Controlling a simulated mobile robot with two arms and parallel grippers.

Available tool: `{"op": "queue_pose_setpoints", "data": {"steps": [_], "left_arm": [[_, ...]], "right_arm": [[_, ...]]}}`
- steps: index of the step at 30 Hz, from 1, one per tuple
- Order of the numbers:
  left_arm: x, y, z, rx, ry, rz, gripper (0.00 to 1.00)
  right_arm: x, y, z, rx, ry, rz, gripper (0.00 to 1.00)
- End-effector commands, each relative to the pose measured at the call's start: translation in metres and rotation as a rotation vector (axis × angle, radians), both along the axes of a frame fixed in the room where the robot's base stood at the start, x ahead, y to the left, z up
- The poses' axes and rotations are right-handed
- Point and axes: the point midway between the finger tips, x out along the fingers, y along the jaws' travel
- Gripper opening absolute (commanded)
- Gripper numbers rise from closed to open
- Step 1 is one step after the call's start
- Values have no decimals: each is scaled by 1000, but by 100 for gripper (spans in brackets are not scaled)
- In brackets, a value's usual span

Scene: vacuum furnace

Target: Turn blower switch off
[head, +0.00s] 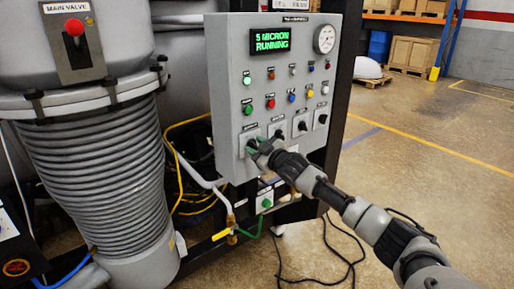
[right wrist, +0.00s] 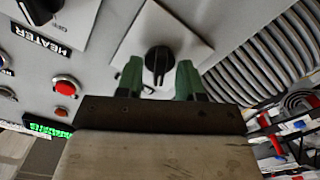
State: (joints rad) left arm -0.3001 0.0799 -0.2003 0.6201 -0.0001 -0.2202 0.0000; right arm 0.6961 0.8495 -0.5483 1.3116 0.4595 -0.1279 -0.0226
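The grey control panel (head: 283,95) has a row of black rotary switches along its lower part. The leftmost switch, partly hidden in the head view, shows in the right wrist view as a black knob (right wrist: 157,62) on a pale square plate. Its label is not readable, so I cannot confirm it is the blower switch. My right gripper (head: 258,149) is at this switch. In the right wrist view its green fingers (right wrist: 158,80) stand open on either side of the knob, with small gaps visible. My left gripper is not in view.
The neighbouring switch (right wrist: 38,8) carries a HEATER label. The green display (head: 270,41) reads "5 MICRON RUNNING". Buttons and lamps sit above the switches. A grey ribbed vessel (head: 95,165) stands left of the panel. Cables lie below; the floor at right is clear.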

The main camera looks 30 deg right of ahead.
Motion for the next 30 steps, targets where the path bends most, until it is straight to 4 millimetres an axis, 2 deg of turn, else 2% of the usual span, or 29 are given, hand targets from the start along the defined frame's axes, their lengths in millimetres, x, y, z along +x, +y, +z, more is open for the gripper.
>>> {"op": "queue_pose_setpoints", "data": {"steps": [5,10,24,30], "left_arm": [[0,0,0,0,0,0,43],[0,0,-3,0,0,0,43],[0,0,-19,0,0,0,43],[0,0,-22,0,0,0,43]], "right_arm": [[0,0,1,1,-1,0,37],[-11,-1,-2,2,0,1,37],[-86,-7,-3,-1,2,1,37],[-103,-8,-1,0,1,-1,37]]}}
